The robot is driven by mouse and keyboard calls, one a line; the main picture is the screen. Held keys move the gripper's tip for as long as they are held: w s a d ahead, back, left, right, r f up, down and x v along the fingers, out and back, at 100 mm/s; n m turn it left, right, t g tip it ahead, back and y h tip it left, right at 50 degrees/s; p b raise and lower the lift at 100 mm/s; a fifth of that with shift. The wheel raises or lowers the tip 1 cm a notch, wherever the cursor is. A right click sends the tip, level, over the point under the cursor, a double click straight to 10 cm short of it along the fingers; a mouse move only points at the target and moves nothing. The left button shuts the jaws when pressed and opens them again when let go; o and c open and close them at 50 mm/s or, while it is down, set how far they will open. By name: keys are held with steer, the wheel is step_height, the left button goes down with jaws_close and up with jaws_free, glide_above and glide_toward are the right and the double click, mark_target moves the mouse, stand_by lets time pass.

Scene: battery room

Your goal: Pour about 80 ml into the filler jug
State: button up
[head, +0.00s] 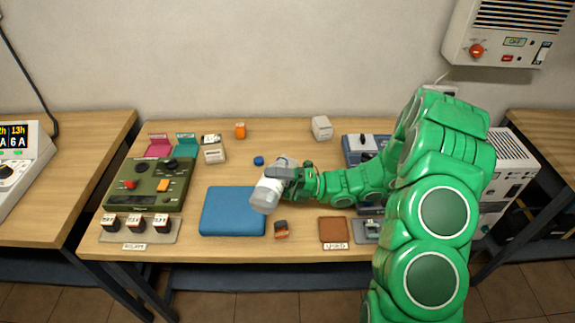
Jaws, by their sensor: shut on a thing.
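My gripper (284,174) is shut on a pale, whitish bottle-like vessel (267,191) above the middle of the table. The vessel slants, its lower left end over the right edge of a blue mat (227,222). The grey gripper hides part of it. I cannot tell whether the filler jug is this vessel or stands hidden behind or under it; no separate jug can be made out. No liquid or level is readable. A small blue cap-like piece (258,160) lies on the table just behind the gripper.
A green control unit (148,185) and a tray of small black blocks (108,237) are at left. A small dark-orange item (281,229) and brown pad (333,229) lie in front.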

steer(key=shift+r, duration=0.2)
stand_by(0.6)
step_height(320, 180, down, 2)
steer(key=shift+f+n+h, duration=0.1)
steer(key=shift+n+h, duration=0.4)
steer(key=shift+n, duration=0.5)
steer(key=shift+s+a+n+g+h, duration=0.1)
steer(key=shift+s+n+g+h, duration=0.35)
steer(key=shift+n, duration=0.55)
steer(key=shift+w+n, duration=0.15)
steer(key=shift+n, duration=0.25)
